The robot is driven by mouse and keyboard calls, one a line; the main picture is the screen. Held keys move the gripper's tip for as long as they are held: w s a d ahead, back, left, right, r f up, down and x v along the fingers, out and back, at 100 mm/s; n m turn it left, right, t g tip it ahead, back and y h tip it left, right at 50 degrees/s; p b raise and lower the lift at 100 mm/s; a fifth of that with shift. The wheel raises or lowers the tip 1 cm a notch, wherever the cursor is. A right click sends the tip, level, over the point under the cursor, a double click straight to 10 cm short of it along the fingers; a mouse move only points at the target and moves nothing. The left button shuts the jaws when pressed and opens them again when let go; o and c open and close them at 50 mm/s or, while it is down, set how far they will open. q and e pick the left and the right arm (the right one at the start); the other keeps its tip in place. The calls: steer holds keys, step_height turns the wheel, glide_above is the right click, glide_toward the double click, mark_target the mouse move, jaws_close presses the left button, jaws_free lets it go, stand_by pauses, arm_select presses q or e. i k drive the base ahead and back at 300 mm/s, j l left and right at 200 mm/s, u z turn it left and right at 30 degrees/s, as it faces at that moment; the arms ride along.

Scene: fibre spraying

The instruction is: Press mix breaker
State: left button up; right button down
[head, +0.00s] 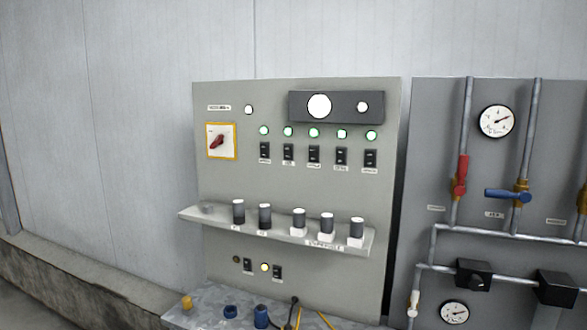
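A grey control panel (230,175) stands in the middle of the head view. A row of black breaker switches sits on its upper half, among them the leftmost breaker (265,153), a middle breaker (314,156) and the rightmost breaker (370,161). Small labels lie below them, too small to read, so I cannot tell which is the mix breaker. Round lamps with green rims, such as the middle lamp (314,133), sit above the breakers. Two more black switches, left (247,265) and right (277,272), sit low on the panel. Neither gripper is in view.
A shelf (190,214) with several dark cylinders sticks out below the breakers. A red rotary switch (218,142) is at upper left. A pipe panel (420,150) with valves and gauges stands right. A lower ledge (205,308) holds blue connectors and cables. The left wall is bare.

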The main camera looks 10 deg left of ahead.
mark_target(287, 149)
steer(key=i+j+z, duration=0.15)
steer(key=j, duration=0.25)
steer(key=j+z, duration=0.1)
steer(key=j, duration=0.3)
steer(key=i+j+z, duration=0.15)
steer(key=j, duration=0.3)
